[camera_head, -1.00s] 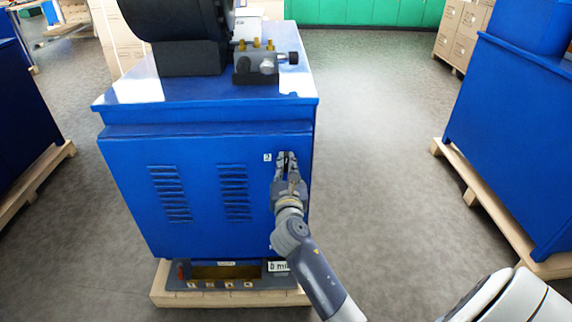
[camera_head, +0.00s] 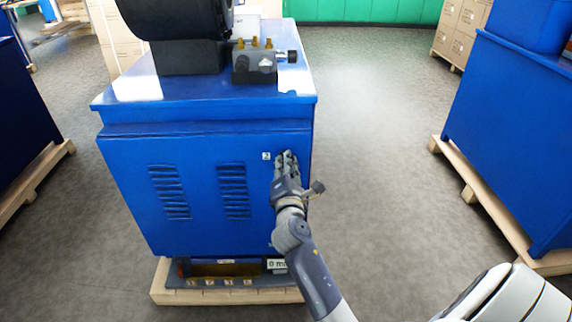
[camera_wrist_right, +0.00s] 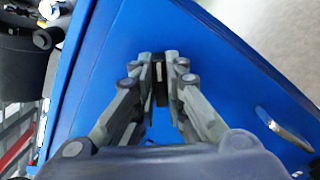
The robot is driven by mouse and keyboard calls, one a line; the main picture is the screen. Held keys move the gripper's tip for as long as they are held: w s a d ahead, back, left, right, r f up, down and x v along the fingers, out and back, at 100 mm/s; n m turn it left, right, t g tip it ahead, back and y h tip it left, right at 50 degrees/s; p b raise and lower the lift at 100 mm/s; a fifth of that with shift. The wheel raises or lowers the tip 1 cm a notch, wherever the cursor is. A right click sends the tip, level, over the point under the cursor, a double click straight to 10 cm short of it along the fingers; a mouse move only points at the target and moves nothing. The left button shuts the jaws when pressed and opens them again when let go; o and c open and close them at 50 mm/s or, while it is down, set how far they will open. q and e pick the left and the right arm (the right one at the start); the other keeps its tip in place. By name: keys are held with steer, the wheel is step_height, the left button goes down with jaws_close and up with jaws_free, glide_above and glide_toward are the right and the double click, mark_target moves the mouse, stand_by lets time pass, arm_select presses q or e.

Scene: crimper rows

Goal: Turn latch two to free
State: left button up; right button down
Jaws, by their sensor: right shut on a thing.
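Latch two (camera_wrist_right: 161,88) is a small dark piece on the blue cabinet's front panel, seen between my fingertips in the right wrist view. Its number label (camera_head: 266,156) reads 2 and sits just left of my fingers in the head view. My right gripper (camera_head: 287,157) is at the panel's upper right, shut on the latch; it fills the middle of the right wrist view (camera_wrist_right: 158,68). The fingers hide most of the latch, so its exact angle is hard to tell. My left gripper is not in view.
The blue cabinet (camera_head: 205,140) has two columns of vents and stands on a wooden pallet (camera_head: 170,297). A metal handle-like piece (camera_wrist_right: 283,130) shows on the panel in the right wrist view. Grey floor is open to the right, before another blue cabinet (camera_head: 500,130).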

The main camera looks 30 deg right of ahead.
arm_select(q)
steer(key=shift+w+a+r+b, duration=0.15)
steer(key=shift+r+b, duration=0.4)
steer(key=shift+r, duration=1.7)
arm_select(e)
steer(key=shift+f+m, duration=0.2)
steer(key=shift+m, duration=3.3)
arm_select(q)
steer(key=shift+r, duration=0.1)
arm_select(e)
steer(key=c, duration=1.6)
jaws_free()
steer(key=shift+d, duration=0.1)
steer(key=shift+c, duration=0.2)
